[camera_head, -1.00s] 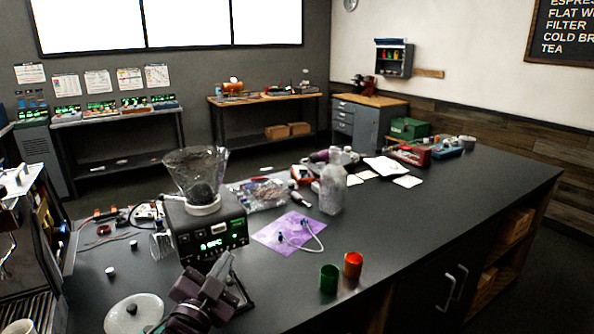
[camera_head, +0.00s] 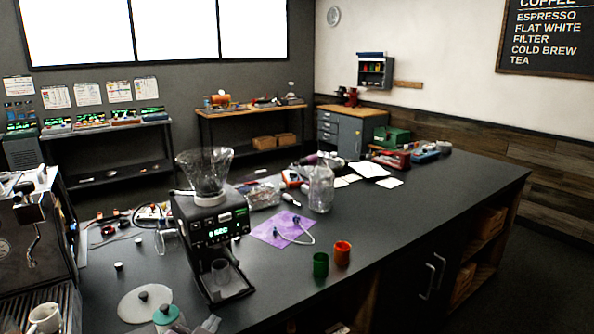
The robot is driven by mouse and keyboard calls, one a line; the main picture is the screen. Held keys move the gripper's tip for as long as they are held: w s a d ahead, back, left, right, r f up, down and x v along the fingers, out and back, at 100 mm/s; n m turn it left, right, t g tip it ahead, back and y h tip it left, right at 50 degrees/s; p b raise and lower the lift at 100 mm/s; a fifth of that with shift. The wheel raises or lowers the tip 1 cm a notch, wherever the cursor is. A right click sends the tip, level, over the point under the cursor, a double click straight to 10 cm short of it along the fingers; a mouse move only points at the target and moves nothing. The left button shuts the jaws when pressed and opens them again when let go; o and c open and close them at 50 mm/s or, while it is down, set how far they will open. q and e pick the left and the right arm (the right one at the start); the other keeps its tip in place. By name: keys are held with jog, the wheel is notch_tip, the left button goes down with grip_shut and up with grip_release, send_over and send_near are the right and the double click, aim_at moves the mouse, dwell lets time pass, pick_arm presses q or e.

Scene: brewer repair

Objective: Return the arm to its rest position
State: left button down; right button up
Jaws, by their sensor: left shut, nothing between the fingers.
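Only the grey fingertips of my left gripper (camera_head: 208,324) show, at the bottom edge of the head view. They are shut and empty, and most of that arm is out of the picture. They are in front of the black brewer (camera_head: 212,233), which has a lit display and a clear hopper (camera_head: 204,172) on top. A clear cup (camera_head: 221,272) stands in the brewer's lower opening. My right gripper is not in view.
The dark counter (camera_head: 420,215) is clear at its front right. A green cup (camera_head: 320,265) and an orange cup (camera_head: 342,253) stand right of the brewer. A purple mat (camera_head: 268,233) and a clear bottle (camera_head: 321,188) are behind. An espresso machine (camera_head: 35,245) is at the left.

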pick_arm(q)
jog(key=s+a+f+n+g+y, duration=0.1)
jog(key=s+f+n+g, duration=0.1)
jog(key=s+f+g, duration=0.65)
jog(key=s+a+f+n+g+y, duration=0.1)
jog(key=s+a+f+n+g, duration=0.2)
jog(key=s, duration=1.1)
notch_tip(320, 180, down, 32)
jog(key=s+d+g+b, duration=0.1)
jog(key=s, duration=0.1)
jog(key=s+a+f+m+g+b, duration=0.1)
jog(key=s+a+f, duration=0.2)
jog(key=s+f, duration=1.6)
jog(key=shift+s+a, duration=0.15)
jog(key=shift+a, duration=0.05)
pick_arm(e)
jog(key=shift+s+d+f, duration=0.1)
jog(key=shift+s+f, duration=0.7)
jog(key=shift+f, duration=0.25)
pick_arm(q)
jog(key=shift+f, duration=0.1)
